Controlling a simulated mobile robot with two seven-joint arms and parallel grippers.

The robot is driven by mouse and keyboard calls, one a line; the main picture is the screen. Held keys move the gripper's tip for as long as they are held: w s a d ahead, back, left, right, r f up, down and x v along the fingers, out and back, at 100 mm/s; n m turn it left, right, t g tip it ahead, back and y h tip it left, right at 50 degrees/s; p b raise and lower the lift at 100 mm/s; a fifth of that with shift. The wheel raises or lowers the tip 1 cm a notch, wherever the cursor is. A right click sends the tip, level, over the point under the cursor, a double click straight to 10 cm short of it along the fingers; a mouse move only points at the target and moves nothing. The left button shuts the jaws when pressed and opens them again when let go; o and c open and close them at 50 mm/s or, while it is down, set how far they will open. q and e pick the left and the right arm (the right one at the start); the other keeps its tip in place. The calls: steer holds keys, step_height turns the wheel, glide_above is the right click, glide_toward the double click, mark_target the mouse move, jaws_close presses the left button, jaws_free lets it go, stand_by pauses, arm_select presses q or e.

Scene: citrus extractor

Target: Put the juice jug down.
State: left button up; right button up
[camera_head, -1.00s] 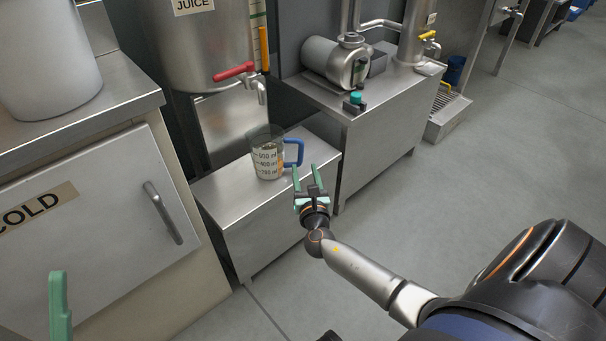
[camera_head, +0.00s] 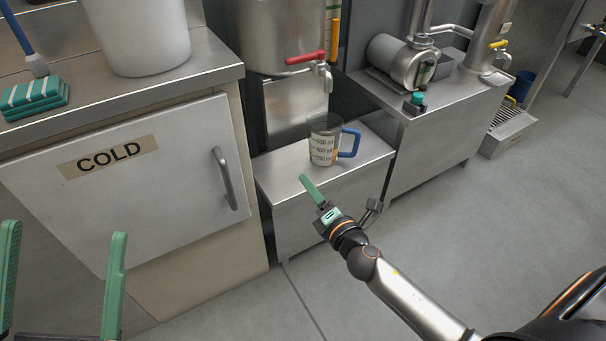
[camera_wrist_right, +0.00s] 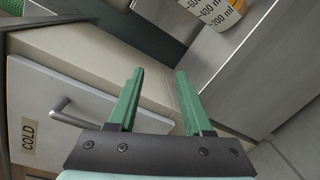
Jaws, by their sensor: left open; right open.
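The clear juice jug (camera_head: 323,150) with ml marks and a blue handle stands upright on the low steel bench (camera_head: 286,183). Some orange shows through its side. Its handle points right. My right gripper (camera_head: 340,193) is open and empty, in front of the bench's near edge, apart from the jug. In the right wrist view, the open green fingers (camera_wrist_right: 158,75) have nothing between them, and the jug's lower part (camera_wrist_right: 213,12) shows at the top. My left gripper (camera_head: 64,232) is open and empty at lower left, before the cold cabinet.
The juice tank's red-handled tap (camera_head: 305,58) is above and behind the jug. The cold cabinet (camera_head: 150,200) is left of the bench, with a white bucket (camera_head: 135,35) and green sponges (camera_head: 35,97) on top. A machine bench (camera_head: 440,130) is at right.

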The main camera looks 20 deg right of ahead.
steer(key=s+a+r+m+t+y, duration=0.1)
steer(key=s+a+r+m+y, duration=0.4)
steer(key=s+a+r+y, duration=0.4)
steer(key=s+a+r+m+t+y, duration=0.1)
steer(key=s+a+r+m+y, duration=0.1)
steer(key=s+r, duration=0.3)
steer(key=s+a+r+m+t+y, duration=0.2)
steer(key=s+r, duration=0.4)
steer(key=r, duration=0.8)
steer(key=shift+m+y, duration=0.8)
steer(key=shift+m, duration=0.3)
